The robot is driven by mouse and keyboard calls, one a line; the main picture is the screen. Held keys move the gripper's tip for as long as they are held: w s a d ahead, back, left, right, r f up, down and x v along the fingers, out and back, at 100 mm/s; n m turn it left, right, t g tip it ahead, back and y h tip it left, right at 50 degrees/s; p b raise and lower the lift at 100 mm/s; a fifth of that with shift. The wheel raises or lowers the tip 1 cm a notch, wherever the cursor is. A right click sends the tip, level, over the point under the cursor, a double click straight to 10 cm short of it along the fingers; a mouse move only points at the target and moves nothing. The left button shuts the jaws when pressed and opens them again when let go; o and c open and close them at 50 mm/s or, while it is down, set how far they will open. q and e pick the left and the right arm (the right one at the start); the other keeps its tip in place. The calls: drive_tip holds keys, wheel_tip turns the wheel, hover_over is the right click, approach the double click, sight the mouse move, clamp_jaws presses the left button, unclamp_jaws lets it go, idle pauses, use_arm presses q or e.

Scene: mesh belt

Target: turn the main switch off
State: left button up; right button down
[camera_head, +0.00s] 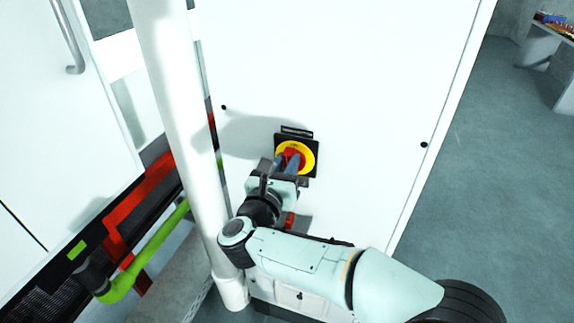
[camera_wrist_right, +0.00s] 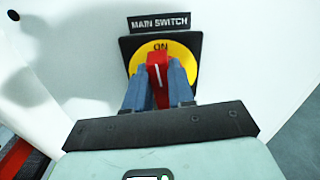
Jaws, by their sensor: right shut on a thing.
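The main switch (camera_head: 308,157) is a red knob on a yellow disc with a black square plate, mounted on a white cabinet panel. In the right wrist view the yellow disc (camera_wrist_right: 188,62) reads "ON" at its top, and a "MAIN SWITCH" label (camera_wrist_right: 160,23) sits above it. The red knob (camera_wrist_right: 157,68) stands upright, its white line near vertical. My right gripper (camera_head: 288,162) is shut on the red knob, with one finger on each side, as the right wrist view (camera_wrist_right: 158,85) also shows. The lower part of the disc is hidden by the fingers. My left gripper is not in view.
The white cabinet panel (camera_head: 375,80) is flat around the switch. A white vertical post (camera_head: 182,120) stands close on the left. A green bar (camera_head: 150,250) and red-and-black machine parts lie beyond it. Open grey floor (camera_head: 500,150) is to the right.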

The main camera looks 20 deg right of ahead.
drive_tip(key=n, duration=0.1)
drive_tip(key=n+b, duration=0.1)
drive_tip(key=n, duration=0.1)
drive_tip(key=shift+w+a+f, duration=0.1)
drive_tip(key=shift+w+a, duration=0.1)
drive_tip(key=shift+w+a+f+n+p, duration=0.15)
drive_tip(key=shift+f+n+p, duration=0.15)
drive_tip(key=shift+n, duration=1.95)
drive_tip(key=shift+w+a+f+n+p, duration=0.1)
drive_tip(key=shift+a+f+n+p, duration=0.2)
drive_tip(key=shift+n, duration=2)
drive_tip(key=shift+w+a+f+n+p, duration=0.1)
drive_tip(key=shift+f+n+p, duration=0.2)
drive_tip(key=shift+n, duration=1.95)
drive_tip(key=c, duration=1)
unclamp_jaws()
drive_tip(key=shift+d, duration=0.1)
drive_tip(key=shift+o, duration=0.2)
